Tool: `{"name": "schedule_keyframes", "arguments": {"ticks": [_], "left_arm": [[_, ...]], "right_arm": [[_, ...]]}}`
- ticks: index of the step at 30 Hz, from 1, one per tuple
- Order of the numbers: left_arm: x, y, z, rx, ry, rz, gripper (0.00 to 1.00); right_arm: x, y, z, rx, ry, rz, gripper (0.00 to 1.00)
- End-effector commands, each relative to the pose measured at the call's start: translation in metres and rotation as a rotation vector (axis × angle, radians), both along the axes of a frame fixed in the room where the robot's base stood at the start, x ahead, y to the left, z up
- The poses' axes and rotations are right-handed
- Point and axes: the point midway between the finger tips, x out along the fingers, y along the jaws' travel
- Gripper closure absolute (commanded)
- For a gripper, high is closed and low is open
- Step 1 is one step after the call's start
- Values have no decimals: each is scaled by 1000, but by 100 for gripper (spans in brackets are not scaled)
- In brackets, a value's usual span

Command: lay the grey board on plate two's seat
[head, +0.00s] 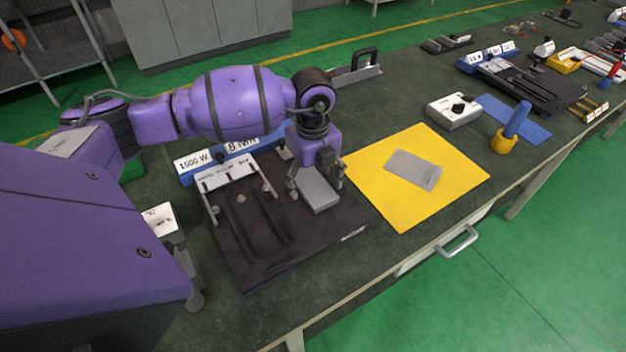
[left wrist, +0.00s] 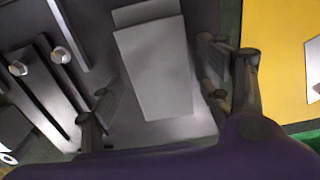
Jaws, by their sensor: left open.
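A grey rectangular board (head: 318,190) lies on the right part of the near dark plate (head: 262,262). My left gripper (head: 316,184) is right above it, open, with one finger on each side. In the left wrist view the board (left wrist: 156,68) shows between the two spread fingers (left wrist: 160,92), with gaps on both sides. I cannot tell whether it is fully flat in a seat. A thinner grey sheet (head: 413,169) lies on the yellow mat (head: 385,200). A second dark plate (head: 530,85) stands farther back. I cannot read which plate is number two. My right gripper is out of view.
Blue sign blocks marked 1500 W (head: 196,163) stand behind the near plate, which also carries rods and a light bar. A white box with a black knob (head: 454,111), a blue mat (head: 530,128) and a yellow cup with a blue handle (head: 505,142) are to the right.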

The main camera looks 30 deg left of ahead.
Motion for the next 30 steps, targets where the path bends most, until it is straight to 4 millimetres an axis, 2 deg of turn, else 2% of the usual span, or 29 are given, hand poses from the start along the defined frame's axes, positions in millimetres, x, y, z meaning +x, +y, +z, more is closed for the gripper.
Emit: {"name": "schedule_keyframes", "arguments": {"ticks": [5, 12, 18, 24, 30], "left_arm": [[2, 1, 19, 1, -4, 1, 29], [1, 0, 70, 1, -6, -1, 29], [1, 0, 106, 0, -4, 1, 29], [1, 0, 122, 0, -1, 0, 29], [0, 0, 124, 0, 0, 0, 29]], "right_arm": [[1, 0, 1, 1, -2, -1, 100], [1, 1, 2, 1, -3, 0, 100], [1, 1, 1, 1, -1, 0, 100], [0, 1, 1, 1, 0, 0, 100], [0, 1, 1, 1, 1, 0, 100]]}}
